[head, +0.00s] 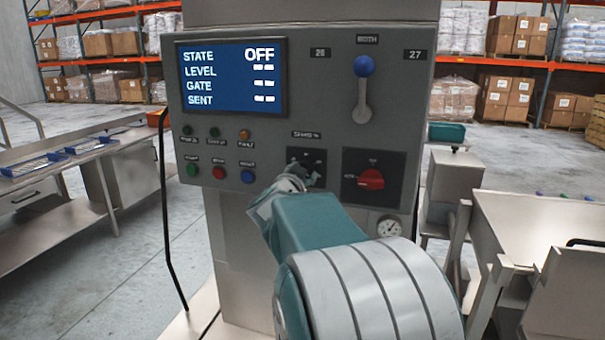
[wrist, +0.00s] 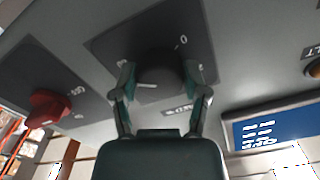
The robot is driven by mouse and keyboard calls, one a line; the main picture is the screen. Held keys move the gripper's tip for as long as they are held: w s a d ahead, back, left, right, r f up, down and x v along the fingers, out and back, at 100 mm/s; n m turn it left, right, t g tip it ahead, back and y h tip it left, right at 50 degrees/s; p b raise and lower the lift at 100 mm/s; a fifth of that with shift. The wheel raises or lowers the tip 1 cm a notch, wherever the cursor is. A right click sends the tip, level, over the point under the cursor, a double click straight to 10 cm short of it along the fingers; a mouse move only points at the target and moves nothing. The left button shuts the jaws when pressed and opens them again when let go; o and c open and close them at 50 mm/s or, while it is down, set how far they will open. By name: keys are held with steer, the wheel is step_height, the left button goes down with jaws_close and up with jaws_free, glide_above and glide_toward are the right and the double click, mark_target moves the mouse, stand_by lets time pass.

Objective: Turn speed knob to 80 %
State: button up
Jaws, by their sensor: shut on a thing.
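The speed knob (wrist: 157,76) is a dark round knob with a white pointer line, on a black plate with white scale marks. In the wrist view the fingers of my gripper (wrist: 160,92) stand on both sides of it, shut on it. The pointer line points to the left in that view; I cannot read the percentage. In the head view my gripper (head: 306,176) reaches the black knob plate (head: 318,155) on the grey panel, and my arm and gripper hide most of the knob. The screen (head: 231,77) reads STATE OFF, with dashes for LEVEL, GATE and SENT.
A red rotary switch (head: 371,180) sits close to the right of the knob. A blue-topped lever (head: 364,88) is above it. Green, red and blue buttons (head: 219,173) are to the left. Steel tables stand on both sides.

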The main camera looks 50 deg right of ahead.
steer(key=o, duration=1)
steer(key=shift+o, duration=0.7)
steer(key=shift+w+d, duration=0.1)
steer(key=v, duration=1.2)
steer(key=shift+f, duration=0.1)
